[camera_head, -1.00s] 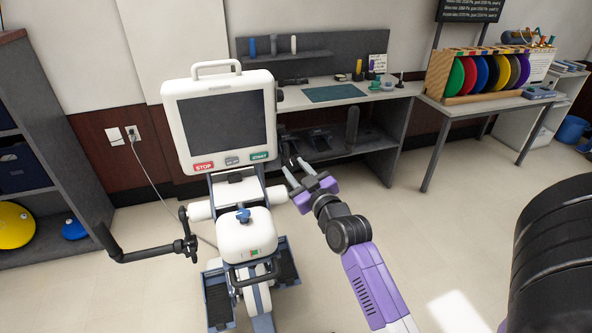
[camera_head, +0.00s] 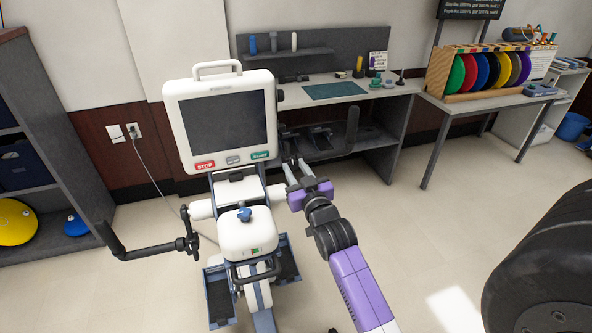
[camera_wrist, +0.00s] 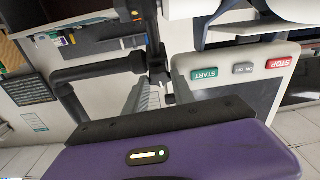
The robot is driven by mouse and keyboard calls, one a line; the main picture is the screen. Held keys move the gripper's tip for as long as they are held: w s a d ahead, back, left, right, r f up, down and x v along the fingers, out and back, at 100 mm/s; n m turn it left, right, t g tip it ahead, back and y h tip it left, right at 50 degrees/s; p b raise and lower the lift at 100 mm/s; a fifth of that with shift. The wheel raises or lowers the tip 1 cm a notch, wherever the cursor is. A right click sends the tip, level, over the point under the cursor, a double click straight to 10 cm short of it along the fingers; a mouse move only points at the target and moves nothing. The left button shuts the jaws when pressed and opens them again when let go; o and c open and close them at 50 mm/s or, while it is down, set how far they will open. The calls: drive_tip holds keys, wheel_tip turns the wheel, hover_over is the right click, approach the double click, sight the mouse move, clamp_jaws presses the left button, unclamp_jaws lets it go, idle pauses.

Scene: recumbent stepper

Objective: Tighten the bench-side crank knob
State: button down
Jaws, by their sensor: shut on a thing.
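The white stepper has a crank on its right, bench side, with a dark arm and an upright dark grip (camera_head: 352,125). In the wrist view this crank's dark arm (camera_wrist: 95,71) runs left from a black clamp with a knob (camera_wrist: 157,68). My purple and grey gripper (camera_head: 296,163) reaches to this clamp just right of the console. Its ridged grey fingers (camera_wrist: 147,97) point at the clamp and are shut on the knob. The knob is small and dark, and the fingers partly hide it, so its exact seating is unclear.
The console (camera_head: 222,120) stands close left of my gripper. The stepper's other crank (camera_head: 150,252) sticks out to the left. A grey workbench (camera_head: 395,140) is behind the crank, and a table with coloured discs (camera_head: 487,76) stands farther right.

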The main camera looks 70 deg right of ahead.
drive_tip(key=shift+f+m+g+b, duration=0.1)
drive_tip(key=shift+m+g+b, duration=0.2)
drive_tip(key=shift+m+b, duration=0.35)
drive_tip(key=c, duration=1.1)
unclamp_jaws()
drive_tip(key=shift+o, duration=0.2)
drive_tip(key=b+v, duration=0.2)
drive_tip(key=v, duration=0.5)
drive_tip(key=shift+s+a, duration=0.25)
drive_tip(key=shift+a, duration=0.1)
drive_tip(key=shift+f, duration=0.1)
